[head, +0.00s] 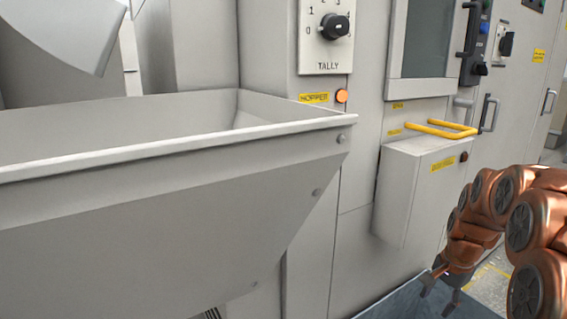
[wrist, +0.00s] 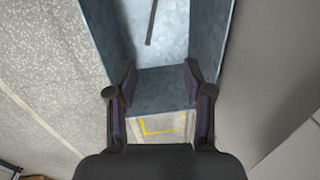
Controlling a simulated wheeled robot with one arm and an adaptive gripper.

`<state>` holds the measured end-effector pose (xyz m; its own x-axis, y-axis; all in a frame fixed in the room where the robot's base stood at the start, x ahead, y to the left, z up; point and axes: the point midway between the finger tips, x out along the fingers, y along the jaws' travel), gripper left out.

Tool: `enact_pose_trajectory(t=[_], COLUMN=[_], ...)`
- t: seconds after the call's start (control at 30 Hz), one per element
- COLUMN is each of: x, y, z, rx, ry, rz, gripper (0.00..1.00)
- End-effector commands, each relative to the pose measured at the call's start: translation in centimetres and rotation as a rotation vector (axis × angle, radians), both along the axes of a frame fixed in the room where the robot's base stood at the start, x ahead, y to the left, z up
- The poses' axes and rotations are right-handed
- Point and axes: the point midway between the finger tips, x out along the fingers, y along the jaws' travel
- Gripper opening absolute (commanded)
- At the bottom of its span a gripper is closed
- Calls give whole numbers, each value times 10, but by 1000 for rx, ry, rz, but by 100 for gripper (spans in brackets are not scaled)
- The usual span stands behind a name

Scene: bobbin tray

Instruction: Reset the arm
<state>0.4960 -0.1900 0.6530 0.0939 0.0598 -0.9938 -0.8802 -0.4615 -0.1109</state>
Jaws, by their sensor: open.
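My arm, orange-brown with grey joint caps, reaches down at the lower right of the head view. My gripper (head: 440,287) is at its end, pointing down, with its two fingers apart. In the wrist view my gripper (wrist: 160,92) is open, with nothing between its dark finger pads. Below it is a blue-grey metal tray (wrist: 205,45) with raised sides, also at the bottom edge of the head view (head: 395,305). A dark thin slot or bar (wrist: 151,22) shows on the tray's floor.
A large grey hopper (head: 150,220) fills the left of the head view. A box (head: 415,190) with a yellow handle (head: 440,130) stands out from the machine front near my arm. A TALLY dial (head: 335,27) is above. Speckled floor (wrist: 50,90) lies left of the tray.

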Motion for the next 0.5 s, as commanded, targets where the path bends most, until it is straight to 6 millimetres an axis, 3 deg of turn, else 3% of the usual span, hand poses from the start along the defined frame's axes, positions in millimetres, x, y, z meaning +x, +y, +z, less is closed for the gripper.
enact_pose_trajectory(t=[0.03,0.5], x=[-6,-78], y=[11,92], z=[26,136], rx=[-3,-12], ry=[3,56], rz=[35,349], gripper=[51,51])
